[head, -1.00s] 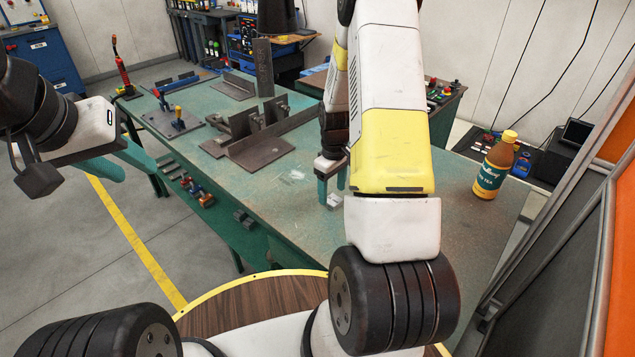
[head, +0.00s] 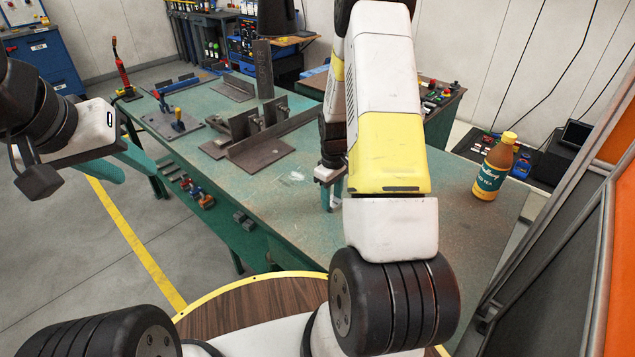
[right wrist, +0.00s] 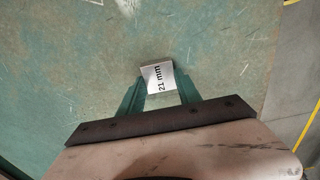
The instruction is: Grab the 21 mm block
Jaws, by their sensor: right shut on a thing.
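The 21 mm block (right wrist: 158,77) is a small, pale, silvery piece with "21 mm" printed on its top face. In the right wrist view it sits between the fingertips of my right gripper (right wrist: 160,88), which is shut on it. Whether the block touches the table is hard to tell. My left gripper (head: 122,168) is open and empty, out over the floor left of the table.
The green table (head: 420,235) has clear room at its front right. A steel fixture (head: 260,148) stands behind and left of the right gripper. A blue-handled clamp (head: 178,122) is on a plate at the far left.

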